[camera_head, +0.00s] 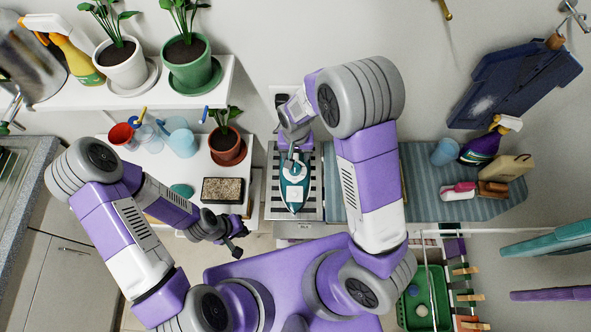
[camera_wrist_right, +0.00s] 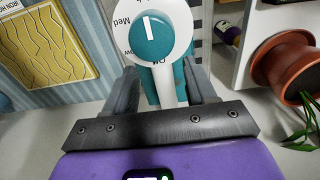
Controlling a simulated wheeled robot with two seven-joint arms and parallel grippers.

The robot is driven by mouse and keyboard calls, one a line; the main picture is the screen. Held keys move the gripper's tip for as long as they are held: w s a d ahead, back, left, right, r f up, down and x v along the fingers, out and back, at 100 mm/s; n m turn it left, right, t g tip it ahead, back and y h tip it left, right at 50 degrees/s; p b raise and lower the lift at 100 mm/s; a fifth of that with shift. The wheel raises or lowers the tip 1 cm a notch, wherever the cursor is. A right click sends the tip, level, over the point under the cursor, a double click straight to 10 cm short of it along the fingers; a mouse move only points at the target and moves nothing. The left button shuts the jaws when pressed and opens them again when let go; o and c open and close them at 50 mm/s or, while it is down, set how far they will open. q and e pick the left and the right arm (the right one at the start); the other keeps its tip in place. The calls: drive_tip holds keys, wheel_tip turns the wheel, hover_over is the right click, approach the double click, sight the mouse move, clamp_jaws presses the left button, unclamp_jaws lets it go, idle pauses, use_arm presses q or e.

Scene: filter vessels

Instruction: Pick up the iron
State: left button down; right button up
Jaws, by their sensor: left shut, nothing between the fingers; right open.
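The teal and white iron (camera_head: 294,190) lies on a slatted metal rest, its pointed end toward me. In the right wrist view its round teal dial (camera_wrist_right: 152,38) with a white marked ring is close, and a narrow pale part of the iron runs down between the fingers. My right gripper (camera_head: 293,155) is open at the iron's back end, with one finger on each side of that part; it also shows in the right wrist view (camera_wrist_right: 165,92). I cannot tell whether the fingers touch it. My left gripper (camera_head: 237,243) is shut and empty, low and left of the iron.
The striped ironing board (camera_head: 430,165) extends right of the rest (camera_head: 311,205) and carries a purple spray bottle (camera_head: 487,142) and other items. A potted plant (camera_head: 226,145) and a tray of grain (camera_head: 222,191) stand on the white shelf at left.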

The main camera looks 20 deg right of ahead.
sight(304, 180)
drive_tip(key=f, duration=0.5)
drive_tip(key=shift+w+f+p, duration=0.15)
drive_tip(key=shift+w+p, duration=0.05)
drive_tip(key=shift+p, duration=0.1)
clamp_jaws()
drive_tip(key=shift+w+a, duration=0.1)
